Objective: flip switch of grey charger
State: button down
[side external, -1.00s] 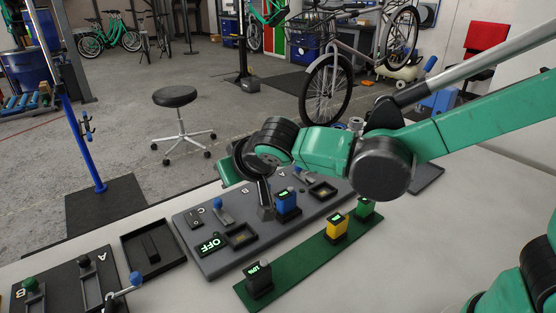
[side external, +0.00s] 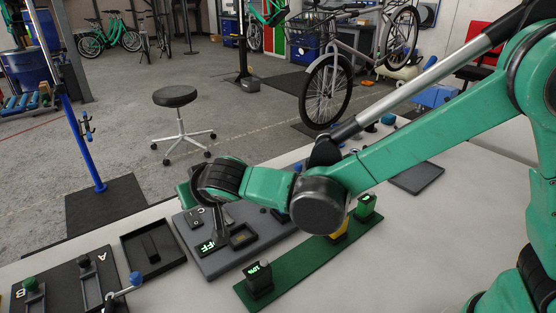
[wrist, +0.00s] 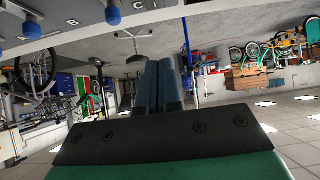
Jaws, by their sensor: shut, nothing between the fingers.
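The grey charger board (side external: 228,262) lies on the bench, with a C label near its left end. A small black switch block (side external: 195,223) is beside that label, and a lit display (side external: 208,247) shows "FF", its first letter hidden. My gripper (side external: 221,238) points down over the left part of the board, close to the display and an empty dark socket (side external: 243,236). I cannot tell whether it touches anything. In the wrist view the two fingers (wrist: 158,84) are together and empty. My arm hides the board's right part and the blue battery.
A green board (side external: 290,268) in front carries a black battery (side external: 259,280), a partly hidden yellow one (side external: 341,231) and a green one (side external: 366,206). A black tray (side external: 153,250) and another dark board (side external: 92,282) with knobs lie left. Bare bench lies at the front right.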

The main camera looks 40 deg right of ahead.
send_over(190, 212)
jog(key=s, duration=0.2)
notch_tip(190, 212, down, 5)
jog(key=shift+s+r, duration=0.15)
jog(key=shift+r, duration=0.05)
notch_tip(190, 212, down, 2)
jog(key=shift+f, duration=0.9)
jog(key=shift+w, duration=0.2)
jog(key=shift+f+g, duration=0.25)
jog(key=shift+g, duration=0.05)
jog(key=shift+s, duration=0.1)
jog(key=shift+s, duration=0.7)
